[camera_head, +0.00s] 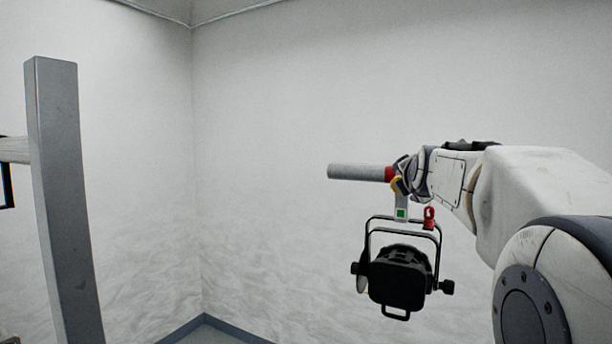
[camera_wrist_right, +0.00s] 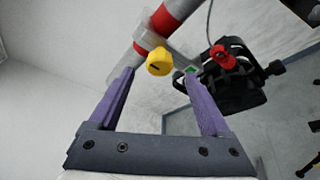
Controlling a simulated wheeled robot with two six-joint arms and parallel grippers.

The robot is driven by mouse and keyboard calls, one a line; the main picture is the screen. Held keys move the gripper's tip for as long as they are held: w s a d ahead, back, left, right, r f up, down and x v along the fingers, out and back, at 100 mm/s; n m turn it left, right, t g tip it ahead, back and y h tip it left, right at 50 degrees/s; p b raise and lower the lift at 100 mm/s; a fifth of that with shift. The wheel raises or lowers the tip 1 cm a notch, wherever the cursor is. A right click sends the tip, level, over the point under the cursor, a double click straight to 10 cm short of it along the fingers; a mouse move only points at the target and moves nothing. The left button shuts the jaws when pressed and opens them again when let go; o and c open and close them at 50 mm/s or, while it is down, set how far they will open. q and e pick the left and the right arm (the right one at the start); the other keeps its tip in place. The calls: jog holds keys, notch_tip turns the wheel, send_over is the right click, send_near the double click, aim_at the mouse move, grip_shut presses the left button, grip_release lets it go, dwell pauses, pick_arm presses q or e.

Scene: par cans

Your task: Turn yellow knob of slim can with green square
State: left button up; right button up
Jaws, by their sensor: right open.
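A black can (camera_head: 399,280) hangs by its yoke from a clamp on a grey pipe (camera_head: 350,172). A green square (camera_head: 401,213) marks the pale clamp piece above the yoke; it also shows in the right wrist view (camera_wrist_right: 191,70), by the right-hand fingertip. The yellow knob (camera_head: 397,186) sits on the clamp just under the pipe, partly covered by my right gripper in the head view. In the right wrist view the yellow knob (camera_wrist_right: 159,62) appears between the tips of the purple fingers. My right gripper (camera_wrist_right: 160,73) is open, with gaps on both sides of the knob.
A red piece (camera_head: 429,217) sits on the yoke's top, close to my right gripper. The pipe has red bands (camera_wrist_right: 172,17). A grey post (camera_head: 62,200) stands at the far left. White walls lie behind, and the space between post and can is clear.

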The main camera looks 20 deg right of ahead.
jog(key=p+x, duration=0.2)
jog(key=x, duration=0.3)
jog(key=shift+w+d, duration=0.2)
jog(key=shift+w, duration=0.2)
jog(key=shift+w+d+f, duration=0.25)
jog(key=shift+w+d, duration=0.05)
jog(key=shift+w, duration=0.2)
grip_shut()
